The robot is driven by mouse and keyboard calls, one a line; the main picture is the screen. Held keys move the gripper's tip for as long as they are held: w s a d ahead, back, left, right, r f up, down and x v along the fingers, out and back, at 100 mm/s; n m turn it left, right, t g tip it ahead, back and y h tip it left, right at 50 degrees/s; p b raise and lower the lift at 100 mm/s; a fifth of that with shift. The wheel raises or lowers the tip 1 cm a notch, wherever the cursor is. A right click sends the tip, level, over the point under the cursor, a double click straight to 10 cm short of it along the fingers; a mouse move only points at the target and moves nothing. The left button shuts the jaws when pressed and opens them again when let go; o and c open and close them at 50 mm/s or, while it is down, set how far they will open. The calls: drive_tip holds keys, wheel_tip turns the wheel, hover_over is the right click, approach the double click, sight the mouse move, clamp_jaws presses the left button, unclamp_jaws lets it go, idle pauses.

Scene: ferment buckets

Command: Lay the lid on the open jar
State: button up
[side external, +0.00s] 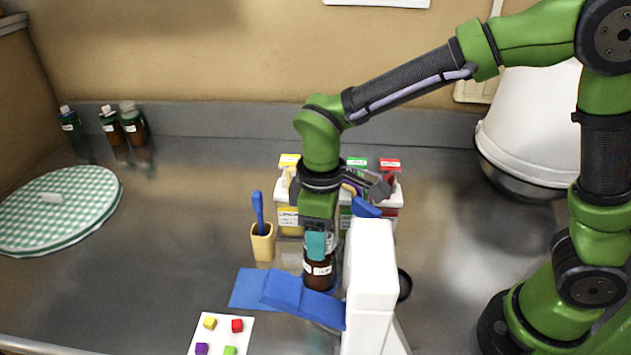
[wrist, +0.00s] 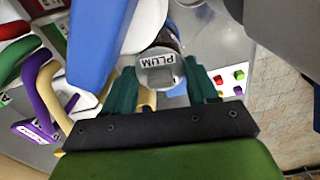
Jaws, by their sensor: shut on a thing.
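My gripper (side external: 317,243) points down, with its teal fingers closed on a grey lid (wrist: 158,72) labelled PLUM. In the wrist view the lid sits between the fingertips. A brown jar (side external: 318,272) with a white label is directly under the fingers in the side view. The jar stands upright by the blue cloth (side external: 285,293). The fingers hide the jar's top, so I cannot tell whether the lid touches its rim.
A white block (side external: 371,262) stands close to the right of the gripper. White containers (side external: 287,195) with coloured labels are behind. A tan cup (side external: 263,243) with a blue tool is at left. A white card (side external: 219,335) with coloured cubes lies in front. The left counter is mostly clear.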

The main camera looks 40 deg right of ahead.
drive_tip(key=o, duration=1.1)
drive_tip(key=shift+o, duration=0.4)
drive_tip(key=shift+o, duration=0.8)
drive_tip(key=shift+r, duration=0.1)
drive_tip(key=shift+r, duration=3.9)
